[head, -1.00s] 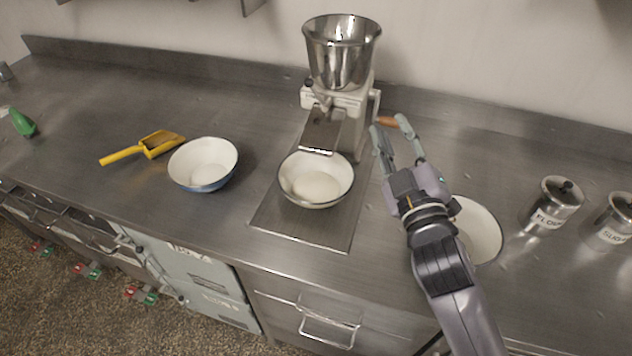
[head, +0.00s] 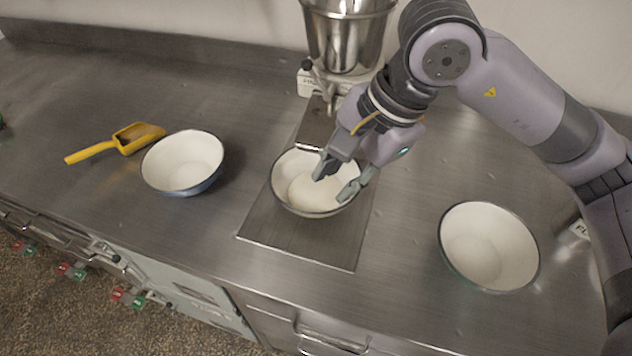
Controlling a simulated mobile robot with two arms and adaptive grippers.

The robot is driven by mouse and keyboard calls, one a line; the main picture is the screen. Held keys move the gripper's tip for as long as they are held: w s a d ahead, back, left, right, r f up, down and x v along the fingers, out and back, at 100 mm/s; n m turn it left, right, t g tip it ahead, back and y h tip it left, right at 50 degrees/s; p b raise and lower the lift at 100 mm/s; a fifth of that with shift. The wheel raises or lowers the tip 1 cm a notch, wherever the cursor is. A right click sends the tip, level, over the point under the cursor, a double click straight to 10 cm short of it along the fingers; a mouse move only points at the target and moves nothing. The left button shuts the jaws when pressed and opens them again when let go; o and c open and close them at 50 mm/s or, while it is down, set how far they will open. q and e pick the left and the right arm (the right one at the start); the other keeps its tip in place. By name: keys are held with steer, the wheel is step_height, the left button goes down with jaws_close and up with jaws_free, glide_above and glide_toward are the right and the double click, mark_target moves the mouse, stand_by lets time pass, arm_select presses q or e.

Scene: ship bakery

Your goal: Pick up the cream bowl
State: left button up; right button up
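Three white-lined bowls stand on the counter, and their outer colours are hard to compare. The left bowl (head: 183,163) is blue outside and empty. The right bowl (head: 488,247) is empty, with a dark greenish outside. My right gripper (head: 335,183) reaches down over the right part of the middle bowl, fingers apart. I cannot tell whether they touch bowl or dough. My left gripper is not in view.
The machine's metal hopper (head: 348,35) stands right behind the middle bowl. A yellow scoop (head: 115,143) lies at the left. A labelled canister (head: 577,232) is mostly hidden behind my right arm. The counter between the middle and right bowls is clear.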

steer(key=w+d+t+h, duration=0.1)
steer(key=w+d+h, duration=0.1)
steer(key=w+d, duration=0.15)
steer(key=p, duration=0.3)
glide_toward(343, 203)
steer(key=s+d+x, duration=0.1)
steer(key=x, duration=0.4)
steer(key=f+p, duration=0.1)
steer(key=w+a+f+p, duration=0.1)
steer(key=f, duration=0.1)
steer(key=a+f+p, duration=0.1)
steer(key=shift+w+f, duration=0.35)
steer(key=shift+f, duration=0.3)
steer(key=shift+c, duration=0.4)
steer(key=shift+w, duration=0.1)
jaws_close()
steer(key=shift+r+t, duration=0.15)
steer(key=shift+t, duration=0.15)
